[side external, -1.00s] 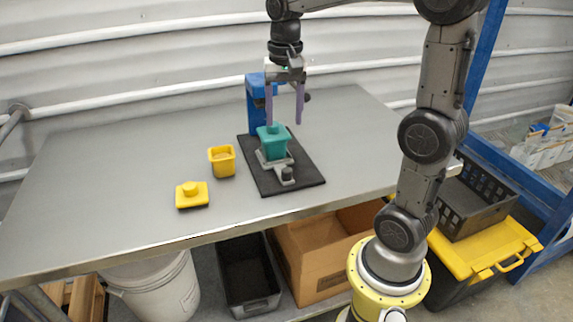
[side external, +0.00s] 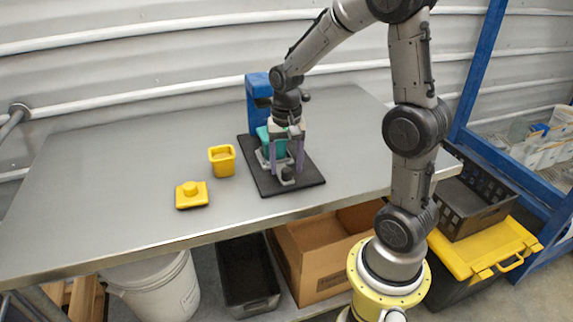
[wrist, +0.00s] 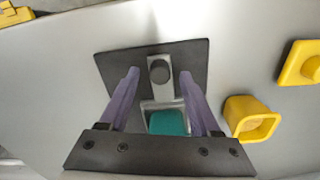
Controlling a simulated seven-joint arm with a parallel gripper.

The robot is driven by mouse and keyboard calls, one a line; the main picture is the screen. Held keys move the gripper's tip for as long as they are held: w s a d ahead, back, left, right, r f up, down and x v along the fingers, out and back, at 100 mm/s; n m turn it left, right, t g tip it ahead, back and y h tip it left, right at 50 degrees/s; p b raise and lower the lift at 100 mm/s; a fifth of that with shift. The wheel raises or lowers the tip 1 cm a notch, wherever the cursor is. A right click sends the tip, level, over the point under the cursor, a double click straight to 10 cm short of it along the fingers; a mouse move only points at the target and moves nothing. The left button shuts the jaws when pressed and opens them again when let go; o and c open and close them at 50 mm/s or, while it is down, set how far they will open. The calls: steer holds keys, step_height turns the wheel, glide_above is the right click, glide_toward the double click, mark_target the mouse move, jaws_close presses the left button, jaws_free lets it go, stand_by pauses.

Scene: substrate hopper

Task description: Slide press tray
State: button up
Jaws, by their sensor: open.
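The press has a blue upright (side external: 258,92) on a black base plate (side external: 309,178). Its grey sliding tray with a dark round knob (side external: 287,173) points toward the front of the base; the knob also shows in the wrist view (wrist: 160,75). A teal pot (side external: 264,138) sits on the tray, partly hidden by my gripper, and shows in the wrist view (wrist: 167,123). My gripper (side external: 287,172) is open, pointing down, its purple fingers low on either side of the tray's knob end. In the wrist view the fingers (wrist: 157,82) straddle the tray handle without visibly touching it.
A yellow pot (side external: 222,160) and a yellow lid with a knob (side external: 191,195) stand on the grey table to the left of the press. The table (side external: 100,180) is otherwise clear. Bins and boxes are below and beside it.

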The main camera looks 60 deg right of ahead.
steer(key=shift+f, duration=0.3)
jaws_close()
stand_by(1.3)
